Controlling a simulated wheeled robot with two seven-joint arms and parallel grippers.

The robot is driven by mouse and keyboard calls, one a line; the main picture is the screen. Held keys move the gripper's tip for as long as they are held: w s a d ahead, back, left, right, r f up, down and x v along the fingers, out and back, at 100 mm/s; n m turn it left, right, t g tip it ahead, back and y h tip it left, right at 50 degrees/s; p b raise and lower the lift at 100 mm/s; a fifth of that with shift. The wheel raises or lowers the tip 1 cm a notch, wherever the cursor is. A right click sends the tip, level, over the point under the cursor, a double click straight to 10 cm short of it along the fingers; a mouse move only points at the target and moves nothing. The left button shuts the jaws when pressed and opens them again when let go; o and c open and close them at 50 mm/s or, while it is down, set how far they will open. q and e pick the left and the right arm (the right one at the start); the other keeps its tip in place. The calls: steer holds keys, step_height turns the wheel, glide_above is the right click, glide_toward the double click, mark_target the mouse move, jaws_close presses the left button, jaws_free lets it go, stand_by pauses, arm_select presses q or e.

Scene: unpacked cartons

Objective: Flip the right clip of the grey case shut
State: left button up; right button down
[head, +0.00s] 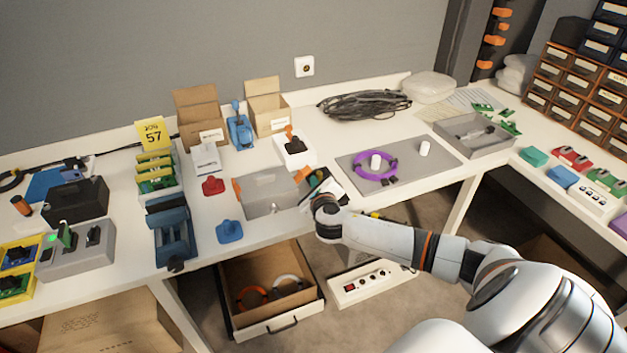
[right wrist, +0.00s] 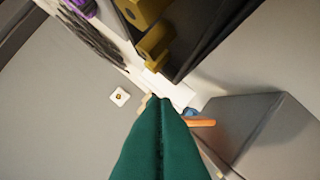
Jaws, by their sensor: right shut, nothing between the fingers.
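The grey case (head: 268,193) sits near the front edge of the bench, left of my right arm. Its orange right clip (head: 302,174) is at the case's right end, and its orange left clip (head: 238,190) is at the other end. My right gripper (head: 318,186) is close beside the right clip. In the right wrist view, the shut green fingers (right wrist: 158,98) hold nothing. There an orange clip (right wrist: 201,122) sticks out from the grey case (right wrist: 262,125), partly behind the fingers. Whether fingers and clip touch is unclear. My left gripper is not in view.
A blue piece (head: 229,231) and a red piece (head: 212,186) lie left of the case. A white block with a black knob (head: 294,148) stands behind it. A grey mat (head: 440,150) with a purple ring lies to the right. An open drawer (head: 235,325) is below.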

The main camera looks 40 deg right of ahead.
steer(key=shift+x, duration=1.4)
steer(key=shift+r, duration=0.1)
